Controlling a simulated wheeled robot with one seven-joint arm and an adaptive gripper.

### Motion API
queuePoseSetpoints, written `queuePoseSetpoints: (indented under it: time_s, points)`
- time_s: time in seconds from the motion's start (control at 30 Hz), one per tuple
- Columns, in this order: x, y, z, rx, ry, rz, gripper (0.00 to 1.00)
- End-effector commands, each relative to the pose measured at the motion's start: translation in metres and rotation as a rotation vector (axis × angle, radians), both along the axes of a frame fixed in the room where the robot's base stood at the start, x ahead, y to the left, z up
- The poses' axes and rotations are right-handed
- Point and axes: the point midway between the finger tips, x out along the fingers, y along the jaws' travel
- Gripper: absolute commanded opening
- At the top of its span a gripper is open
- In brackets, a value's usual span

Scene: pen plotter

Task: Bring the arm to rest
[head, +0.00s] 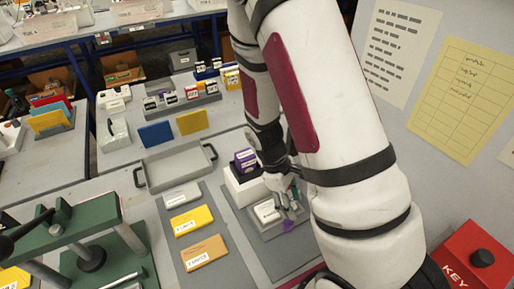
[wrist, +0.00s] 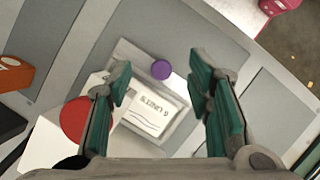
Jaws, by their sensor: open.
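My gripper (head: 290,205) hangs at the end of my white arm, low over a grey tray (head: 268,232) on the bench. In the wrist view my gripper (wrist: 163,80) shows two teal-padded fingers spread wide apart, with nothing held between them. A white labelled block (wrist: 153,112) lies in the tray, below and between the fingers. A small round purple piece (wrist: 161,69) is at the tray's edge, between the fingertips in the picture. Whether the fingers touch anything cannot be told.
A white stand with a purple box (head: 245,160) is close beside my gripper. A red disc (wrist: 80,118) shows near the left finger. Yellow (head: 191,221) and orange (head: 205,252) blocks lie left. A green press (head: 85,225) stands front left; a red KEY box (head: 475,258) is right.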

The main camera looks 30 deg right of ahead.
Motion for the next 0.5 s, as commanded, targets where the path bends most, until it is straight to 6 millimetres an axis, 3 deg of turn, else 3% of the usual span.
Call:
queuePoseSetpoints:
  time_s: [0.17, 0.27, 0.37, 0.5]
  points:
    - [0.000, 0.000, 0.000, 0.000, 0.000, 0.000, 0.46]
    - [0.005, 0.003, 0.010, 0.004, -0.027, -0.015, 0.46]
    - [0.015, 0.010, 0.033, 0.013, -0.083, -0.054, 0.46]
    - [0.026, 0.022, 0.079, 0.034, -0.188, -0.132, 0.46]
